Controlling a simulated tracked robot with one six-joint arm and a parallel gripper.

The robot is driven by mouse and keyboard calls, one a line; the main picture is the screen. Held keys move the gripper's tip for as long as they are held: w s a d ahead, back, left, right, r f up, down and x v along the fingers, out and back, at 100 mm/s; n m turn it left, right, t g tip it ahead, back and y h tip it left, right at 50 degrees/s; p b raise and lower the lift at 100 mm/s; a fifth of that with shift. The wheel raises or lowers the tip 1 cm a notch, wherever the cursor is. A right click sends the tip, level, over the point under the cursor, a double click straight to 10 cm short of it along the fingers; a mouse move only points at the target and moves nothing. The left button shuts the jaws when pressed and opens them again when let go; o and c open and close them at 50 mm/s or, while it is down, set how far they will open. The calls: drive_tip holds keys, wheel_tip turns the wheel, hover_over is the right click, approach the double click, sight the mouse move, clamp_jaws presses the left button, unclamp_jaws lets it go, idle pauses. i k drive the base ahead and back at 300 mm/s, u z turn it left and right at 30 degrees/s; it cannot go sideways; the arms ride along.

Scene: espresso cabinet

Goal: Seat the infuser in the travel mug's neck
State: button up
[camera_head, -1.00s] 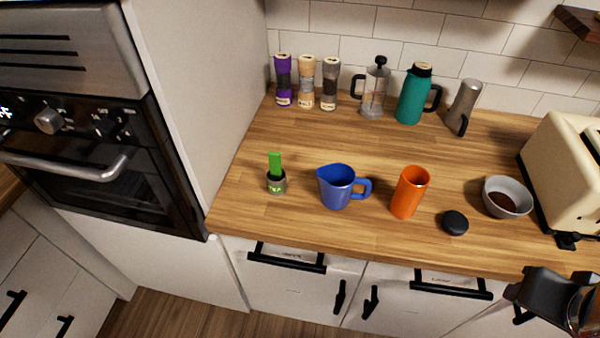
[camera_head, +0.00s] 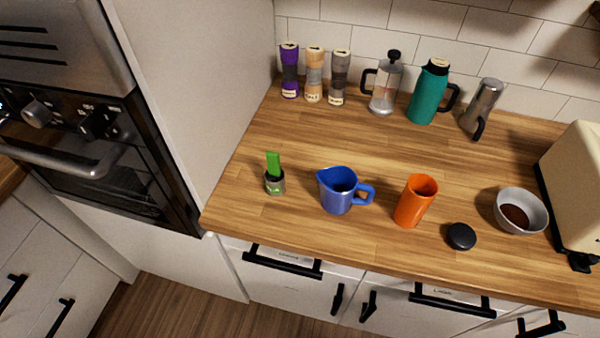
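An orange travel mug (camera_head: 414,203) stands upright on the wooden counter, with its top uncovered. A black round lid (camera_head: 461,236) lies on the counter to its right. A small infuser (camera_head: 274,180) with a bright green upright handle and a grey, patterned lower part stands on the counter at the left, apart from the mug. A blue pitcher (camera_head: 338,192) stands between the infuser and the mug. My gripper is not in view.
A grey bowl (camera_head: 521,211) with dark contents and a cream toaster (camera_head: 576,190) stand at the right. Several grinders, a French press (camera_head: 385,84), a teal jug (camera_head: 429,94) and a grey pot (camera_head: 482,107) line the back. The counter's middle is clear. A tall cabinet wall borders the left.

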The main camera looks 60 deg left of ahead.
sight(419, 190)
drive_tip(key=z, duration=0.2)
drive_tip(key=k, duration=1.4)
drive_tip(key=u, duration=1.7)
drive_tip(key=i, duration=0.8)
drive_tip(key=u, duration=0.05)
